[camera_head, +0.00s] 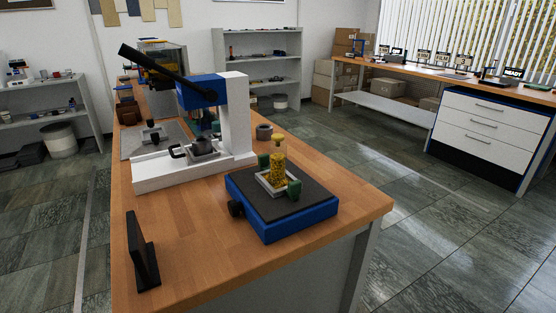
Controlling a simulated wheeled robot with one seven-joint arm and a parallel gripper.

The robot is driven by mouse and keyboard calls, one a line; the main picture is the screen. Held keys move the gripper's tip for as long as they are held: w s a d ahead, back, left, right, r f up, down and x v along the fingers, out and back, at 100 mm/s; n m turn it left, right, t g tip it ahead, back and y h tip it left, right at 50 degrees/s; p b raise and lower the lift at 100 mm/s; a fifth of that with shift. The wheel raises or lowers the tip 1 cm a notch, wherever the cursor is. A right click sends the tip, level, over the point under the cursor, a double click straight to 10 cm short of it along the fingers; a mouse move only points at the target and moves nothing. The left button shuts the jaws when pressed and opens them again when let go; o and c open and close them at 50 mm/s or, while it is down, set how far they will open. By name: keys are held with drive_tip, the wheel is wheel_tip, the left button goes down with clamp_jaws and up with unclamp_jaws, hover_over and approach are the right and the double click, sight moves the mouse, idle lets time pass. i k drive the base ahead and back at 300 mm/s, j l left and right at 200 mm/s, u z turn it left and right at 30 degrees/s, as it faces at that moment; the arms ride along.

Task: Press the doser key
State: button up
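I cannot make out a part that is plainly the doser key. A grey machine with a dark box-like top (162,68) and yellowish contents stands at the far end of the wooden bench; it may be the doser. The press's lever and blue head partly hide it. My gripper is not in view.
On the bench (200,265) stands a white and blue lever press (236,115) with a raised black handle. Nearer right, a blue device (300,222) holds a bottle of yellow grains (278,168). A black upright plate (143,255) stands front left. Tiled floor to the right is clear.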

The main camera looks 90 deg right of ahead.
sight(277, 138)
drive_tip(key=l+z, duration=0.1)
drive_tip(key=z, duration=0.3)
drive_tip(key=l+z, duration=0.15)
drive_tip(key=z, duration=0.3)
drive_tip(key=l+z, duration=0.1)
drive_tip(key=z, duration=0.3)
drive_tip(key=i+l+z, duration=0.1)
drive_tip(key=z, duration=0.35)
